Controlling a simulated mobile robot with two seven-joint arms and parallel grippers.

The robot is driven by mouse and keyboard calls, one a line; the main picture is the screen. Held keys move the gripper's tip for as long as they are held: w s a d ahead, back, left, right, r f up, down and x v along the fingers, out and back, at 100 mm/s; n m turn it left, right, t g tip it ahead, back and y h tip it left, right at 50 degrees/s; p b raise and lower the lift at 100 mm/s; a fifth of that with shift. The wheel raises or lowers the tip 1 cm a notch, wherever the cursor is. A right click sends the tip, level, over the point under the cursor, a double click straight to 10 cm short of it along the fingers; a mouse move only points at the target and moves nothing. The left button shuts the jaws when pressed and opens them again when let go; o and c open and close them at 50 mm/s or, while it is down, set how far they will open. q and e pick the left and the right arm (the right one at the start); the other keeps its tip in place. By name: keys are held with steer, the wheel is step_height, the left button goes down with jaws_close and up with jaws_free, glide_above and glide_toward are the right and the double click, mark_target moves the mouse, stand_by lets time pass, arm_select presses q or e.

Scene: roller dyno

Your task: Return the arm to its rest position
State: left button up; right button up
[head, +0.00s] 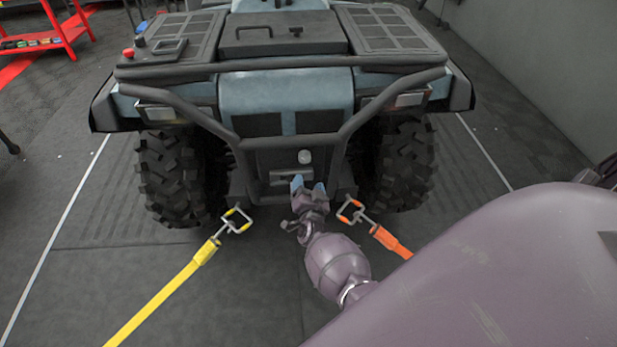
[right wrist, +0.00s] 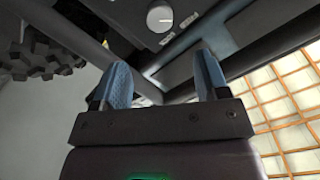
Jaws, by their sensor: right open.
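My right gripper (head: 309,188) is in front of the rear of a blue and black quad bike (head: 285,90), below its round light knob (head: 304,157). In the right wrist view its two blue fingertips (right wrist: 163,80) are apart with nothing between them. The knob (right wrist: 159,18) shows beyond and above the fingers there. The gripper overlaps the bike's rear in the head view, and I cannot tell whether it touches. My left gripper is not in view.
A yellow strap (head: 160,301) with a hook (head: 235,221) lies left of my arm. An orange strap (head: 390,241) with a hook (head: 350,211) lies right of it. A red shelf (head: 62,32) stands at the far left. A grey wall (head: 540,70) bounds the right. Floor at left is open.

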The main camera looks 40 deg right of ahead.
stand_by(0.5)
steer(key=w+a+r+n+t+y, duration=0.1)
steer(key=w+a+r+n+y, duration=0.3)
steer(key=r+n+y, duration=0.15)
steer(key=s+a+r+n+y, duration=0.3)
steer(key=s+n, duration=0.2)
steer(key=s, duration=0.1)
steer(key=s+a+f+n+g+p, duration=0.1)
steer(key=s+a+n+g, duration=0.1)
steer(key=s, duration=1.2)
steer(key=s+a+f+n+g+y+p, duration=0.1)
steer(key=s+a+f+n+g, duration=0.1)
steer(key=s, duration=1.2)
steer(key=shift+s+f+g, duration=0.15)
steer(key=shift+f+g, duration=0.1)
steer(key=shift+g, duration=0.35)
